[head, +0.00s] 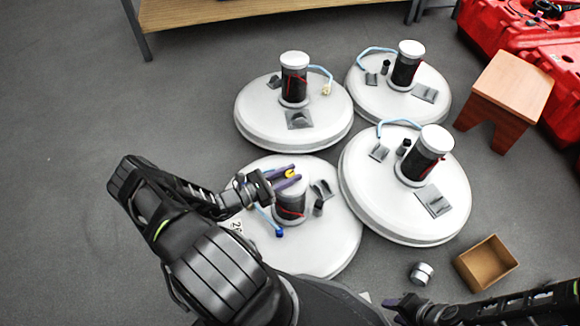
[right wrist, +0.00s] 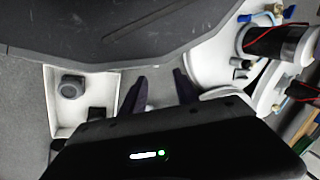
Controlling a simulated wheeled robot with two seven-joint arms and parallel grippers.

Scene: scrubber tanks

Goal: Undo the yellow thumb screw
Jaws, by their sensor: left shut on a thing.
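The yellow thumb screw (head: 291,174) shows between the purple fingers of my left gripper (head: 286,178), above the black canister (head: 289,207) on the nearest white tank lid (head: 335,240). The fingers are closed around the screw and hide part of it. I cannot tell whether the screw still touches the canister top. My right gripper (head: 397,303) is low at the front right, away from the screw. In the right wrist view its two dark fingers (right wrist: 160,88) stand apart with no held thing visible.
Three more white lids with canisters, one at back left (head: 262,118), stand close by. A cardboard box (head: 486,262) and a small metal cylinder (head: 421,273) lie on the floor at right. A wooden stool (head: 507,85) stands behind. The floor at left is clear.

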